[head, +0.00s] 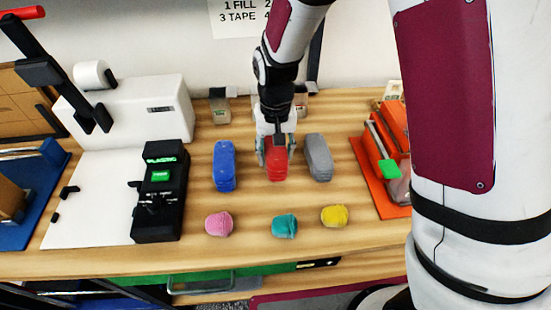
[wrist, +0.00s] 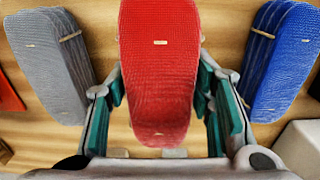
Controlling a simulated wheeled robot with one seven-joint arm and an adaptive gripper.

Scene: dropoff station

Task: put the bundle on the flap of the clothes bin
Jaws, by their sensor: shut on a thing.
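My gripper (head: 275,150) reaches down to the wooden bench and is shut on the red bundle (head: 277,163), the middle of three folded bundles in a row. In the wrist view the red bundle (wrist: 160,60) fills the space between the teal finger pads of my gripper (wrist: 165,105). I cannot tell whether it is clear of the bench. A blue bundle (head: 224,165) lies to its left and a grey bundle (head: 318,157) to its right in the head view. I cannot make out the clothes bin or its flap in either view.
Pink (head: 218,223), teal (head: 284,225) and yellow (head: 334,216) rolled pieces lie along the front of the bench (head: 255,252). A white machine with a black control box (head: 160,205) stands at left. An orange tray with a tool (head: 385,150) stands at right.

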